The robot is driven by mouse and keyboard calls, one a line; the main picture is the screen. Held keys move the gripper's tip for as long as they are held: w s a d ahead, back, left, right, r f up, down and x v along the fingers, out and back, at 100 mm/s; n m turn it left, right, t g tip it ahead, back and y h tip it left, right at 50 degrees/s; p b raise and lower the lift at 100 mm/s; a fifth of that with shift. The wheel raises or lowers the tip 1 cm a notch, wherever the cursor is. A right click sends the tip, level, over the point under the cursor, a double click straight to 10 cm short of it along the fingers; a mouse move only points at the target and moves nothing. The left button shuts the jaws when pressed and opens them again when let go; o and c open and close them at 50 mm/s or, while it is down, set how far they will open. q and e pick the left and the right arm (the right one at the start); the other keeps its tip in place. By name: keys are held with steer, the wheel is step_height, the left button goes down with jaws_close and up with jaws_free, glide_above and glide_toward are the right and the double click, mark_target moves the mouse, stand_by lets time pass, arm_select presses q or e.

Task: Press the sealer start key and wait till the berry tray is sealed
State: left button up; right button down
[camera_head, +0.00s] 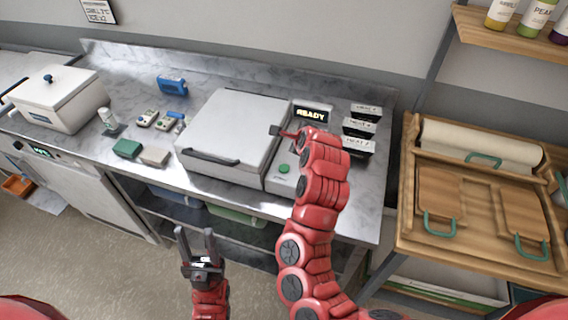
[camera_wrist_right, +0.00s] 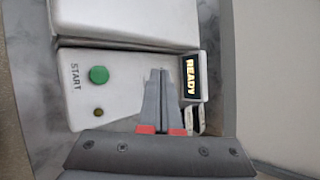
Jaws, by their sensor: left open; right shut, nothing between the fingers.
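The tray sealer (camera_head: 232,130) stands on the steel counter with its lid down; the berry tray is not visible. Its green start key (camera_head: 284,169) is on the right-hand panel, and the display (camera_head: 311,114) reads READY. In the right wrist view the green key (camera_wrist_right: 99,75) sits beside the word START, and the display (camera_wrist_right: 190,77) shows READY. My right gripper (camera_wrist_right: 161,75) is shut and empty, over the panel between key and display, apart from the key. My left gripper (camera_head: 196,236) is open and empty, in front of the counter.
Black-and-white boxes (camera_head: 359,128) stand right of the sealer. A white lidded container (camera_head: 62,98) stands at the counter's left. Green and beige blocks (camera_head: 127,149) lie left of the sealer. A wooden rack (camera_head: 410,190) with boards is at right.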

steer(key=shift+s+a+r+m+g+y, duration=0.15)
steer(key=shift+s+a+m+g+y, duration=0.1)
steer(key=shift+s+a+g, duration=0.25)
steer(key=shift+s+a+r+m+g+y, duration=0.15)
steer(key=shift+s+a+m+g+y, duration=0.15)
steer(key=shift+s+a, duration=0.25)
steer(key=shift+d+f, duration=0.1)
steer(key=b, duration=0.4)
glide_above(286, 170)
step_height(286, 170, down, 7)
steer(key=shift+w+d+f, duration=0.1)
steer(key=shift+f, duration=0.7)
steer(key=shift+f, duration=0.15)
stand_by(0.7)
steer(key=shift+f+b, duration=0.3)
